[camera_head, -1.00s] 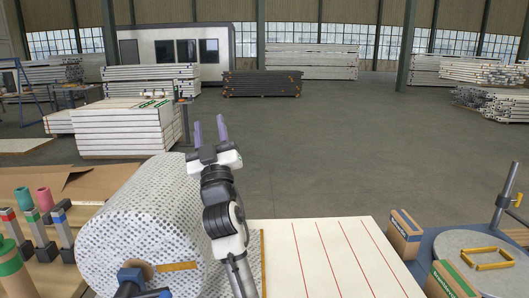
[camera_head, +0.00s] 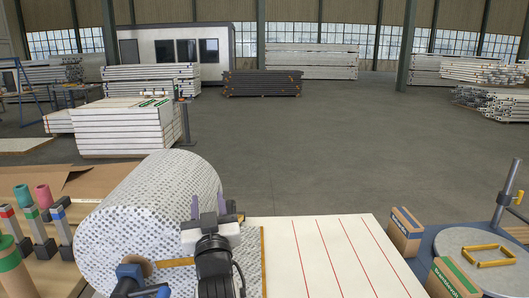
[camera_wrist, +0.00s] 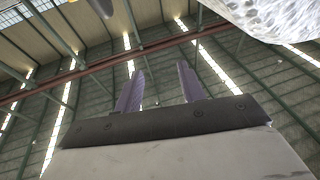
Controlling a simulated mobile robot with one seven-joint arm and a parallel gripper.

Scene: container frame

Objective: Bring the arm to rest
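My gripper (camera_head: 208,206) is in the lower middle of the head view, in front of the right end of a big white patterned roll (camera_head: 140,215). Its two purple fingers point up and stand apart with nothing between them. In the wrist view my gripper (camera_wrist: 158,88) is also open and empty, with the hall roof behind it. A piece of the white roll (camera_wrist: 275,15) shows at the top right of the wrist view. I cannot tell whether the gripper touches the roll.
Right of my arm lies a pale board with red lines (camera_head: 310,255). Small boxes (camera_head: 405,230) and a round grey plate with a yellow frame (camera_head: 470,240) stand at the right. Tools with coloured tops (camera_head: 62,228) stand at the left.

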